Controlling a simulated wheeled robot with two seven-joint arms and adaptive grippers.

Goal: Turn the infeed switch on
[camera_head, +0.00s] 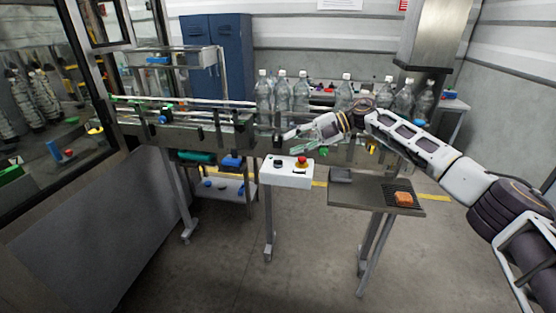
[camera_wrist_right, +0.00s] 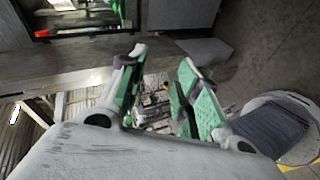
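A white control box (camera_head: 287,181) stands on a post in the middle of the head view. On its top are a black knob (camera_head: 279,163) and a red mushroom button (camera_head: 302,161) on a yellow base. No label is readable, so I cannot tell for sure which control is the infeed switch. My right gripper (camera_head: 303,140) is above and just behind the box in the picture, apart from its controls. In the right wrist view its green-padded fingers (camera_wrist_right: 162,62) are spread and empty. My left gripper is not in view.
A conveyor (camera_head: 190,128) runs behind the box, with clear bottles (camera_head: 264,92) beyond it. A dark side table (camera_head: 362,194) with an orange block (camera_head: 403,198) stands to the right. A glazed machine cabinet (camera_head: 60,130) fills the left. Floor in front is clear.

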